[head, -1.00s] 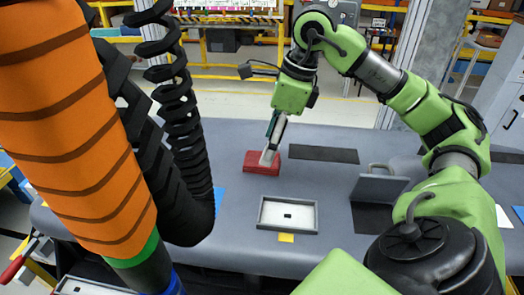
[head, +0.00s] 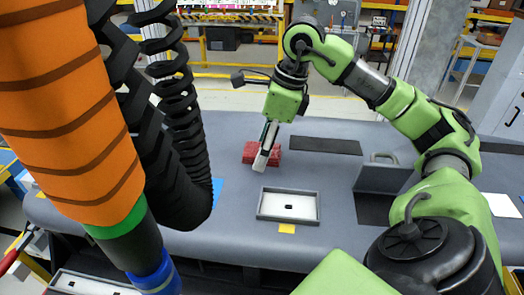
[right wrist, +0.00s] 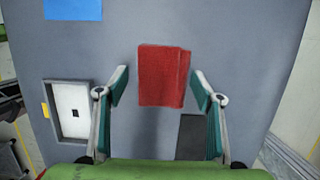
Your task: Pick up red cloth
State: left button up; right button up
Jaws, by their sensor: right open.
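The red cloth (head: 250,153) lies folded as a flat block on the grey table, toward its far side in the head view. In the right wrist view the cloth (right wrist: 163,76) sits ahead of and between the fingertips. My right gripper (right wrist: 160,88) is open, with a gap to the cloth on each side. In the head view the right gripper (head: 264,160) points down at the cloth and hides part of it. I cannot tell how high the fingertips are above the table. My left gripper is not in view.
A grey tray with a white inside (head: 263,216) lies nearer on the table. A dark mat (head: 326,146) lies right of the cloth. A grey bracket-like holder with a handle (head: 384,176) stands farther right. The table around the cloth is clear.

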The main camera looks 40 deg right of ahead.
dwell(0.3)
jog(key=c, duration=1.1)
